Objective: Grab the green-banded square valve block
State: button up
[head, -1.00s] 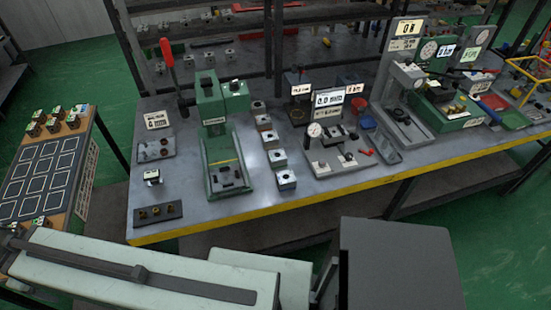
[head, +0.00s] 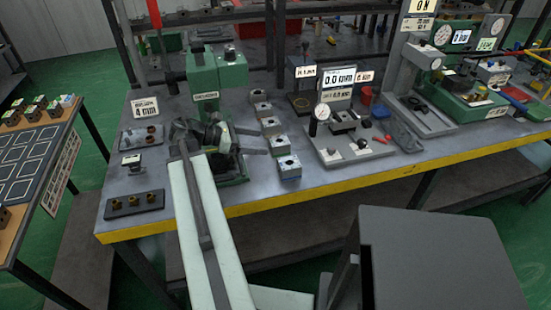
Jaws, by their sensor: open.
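A row of several grey square valve blocks runs front to back along the middle of the bench. The front block (head: 289,167) has a dark hole in its top and a bluish or greenish band low on its side; the exact colour is hard to tell. Behind it stands another block (head: 280,145) with a dark hole on top. My gripper (head: 262,141) reaches over the bench from the left, its two dark fingers apart and pointing right at the row. Nothing shows between them. I cannot tell how high they are above the bench.
A green press (head: 203,75) stands behind my gripper, its base partly hidden. A gauge stand (head: 335,150) is right of the row. A dark strip with brass pieces (head: 134,204) lies front left. The yellow bench edge (head: 330,192) is in front.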

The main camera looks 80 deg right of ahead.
aim_at(279, 142)
jog(key=shift+s+d+f, duration=0.1)
jog(key=shift+s, duration=0.35)
jog(key=b+x, duration=0.3)
jog(key=x, duration=0.4)
jog(key=shift+s+d+f, duration=0.1)
jog(key=shift+s+f, duration=0.1)
jog(key=shift+f, duration=0.1)
jog(key=shift+r, duration=0.1)
grip_shut()
